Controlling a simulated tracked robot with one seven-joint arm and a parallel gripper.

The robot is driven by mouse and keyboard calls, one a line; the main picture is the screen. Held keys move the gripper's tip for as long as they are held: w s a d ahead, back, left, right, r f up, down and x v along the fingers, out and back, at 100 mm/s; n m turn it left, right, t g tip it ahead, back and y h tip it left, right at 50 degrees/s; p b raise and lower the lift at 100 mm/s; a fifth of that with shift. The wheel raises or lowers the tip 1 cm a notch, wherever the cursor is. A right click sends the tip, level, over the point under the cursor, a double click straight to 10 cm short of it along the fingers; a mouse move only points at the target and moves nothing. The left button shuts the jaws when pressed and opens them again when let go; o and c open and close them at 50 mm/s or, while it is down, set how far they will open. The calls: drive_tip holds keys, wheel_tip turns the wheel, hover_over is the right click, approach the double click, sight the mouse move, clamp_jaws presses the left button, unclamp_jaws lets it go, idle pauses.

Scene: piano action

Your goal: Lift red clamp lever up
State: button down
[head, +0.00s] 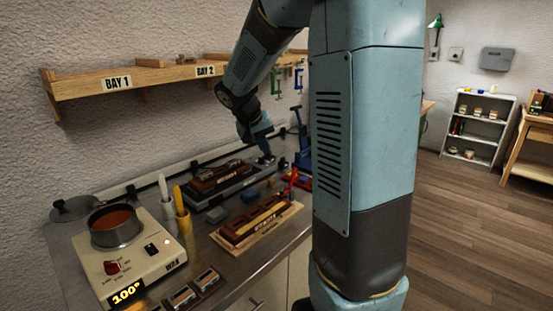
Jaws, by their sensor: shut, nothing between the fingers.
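The red clamp lever (291,180) stands tilted at the right end of a wooden board on the bench, close to the edge of my own arm column. My gripper (267,159) points down over the back of the bench, up and to the left of the lever in the picture. It is small here, appears shut and empty, and is apart from the lever. The wooden board (262,236) carries a brown block with a yellowish strip. My column hides the bench just right of the lever.
A dark-brown piece on a grey base (221,178) lies behind the board. A wooden shelf (155,80) hangs above.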

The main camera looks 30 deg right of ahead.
drive_tip(key=shift+d+f, duration=1.25)
drive_tip(key=shift+f, duration=0.35)
drive_tip(key=shift+d+f, duration=1.3)
drive_tip(key=shift+f, duration=0.3)
drive_tip(key=shift+d+f, duration=1.25)
drive_tip(key=shift+f, duration=0.35)
drive_tip(key=shift+w, duration=0.15)
